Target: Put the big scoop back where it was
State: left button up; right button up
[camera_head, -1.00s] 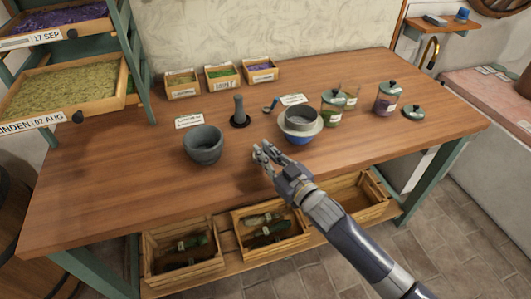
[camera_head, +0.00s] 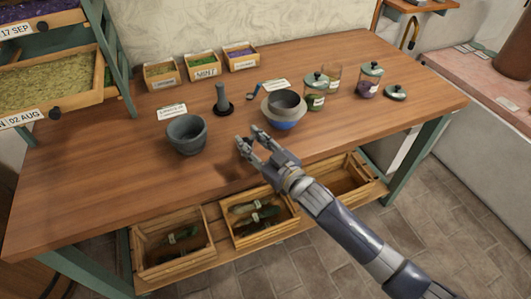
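A small blue, scoop-like thing (camera_head: 252,91) lies on the wooden table (camera_head: 130,185) beside a white card (camera_head: 276,85). It is small, and I cannot tell whether it is the big scoop. No other scoop shows clearly. My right gripper (camera_head: 247,143) is over the front middle of the table, between the grey mortar and the blue bowl and nearer the front edge. Its fingers are apart, with nothing visible between them. My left gripper is out of view.
A grey mortar (camera_head: 187,134) and a pestle (camera_head: 222,100) stand left of a blue bowl (camera_head: 287,124) with a grey vessel (camera_head: 286,102) in it. Glass jars (camera_head: 369,80) stand at right. Small labelled boxes (camera_head: 201,66) line the back. The table's front left is clear.

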jog(key=v, duration=1.1)
jog(key=shift+s+b, duration=0.15)
jog(key=shift+b, duration=0.3)
jog(key=d+f+m+g+h, duration=0.1)
jog(key=d+f+m+h, duration=0.3)
jog(key=f, duration=0.8)
jog(key=d+f+n+g+h, duration=0.15)
jog(key=d+f, duration=0.35)
jog(key=f, duration=0.7)
jog(key=s+d+f+m+g+h, duration=0.1)
jog(key=s+d+f+g, duration=0.2)
jog(key=f, duration=0.4)
jog(key=s+d+f+m+h, duration=0.1)
jog(key=s+d+f+h, duration=0.1)
jog(key=s+f, duration=0.45)
jog(key=s+f+g, duration=0.2)
jog(key=s+f, duration=0.4)
jog(key=s, duration=0.5)
jog(key=s+d+f+m+g+h, duration=0.1)
jog(key=s+f+g, duration=0.2)
jog(key=s+f, duration=0.3)
jog(key=s+d+f+g+h, duration=0.1)
jog(key=s+f+g, duration=0.2)
jog(key=s+f, duration=0.4)
jog(key=s, duration=0.9)
jog(key=shift+s, duration=0.35)
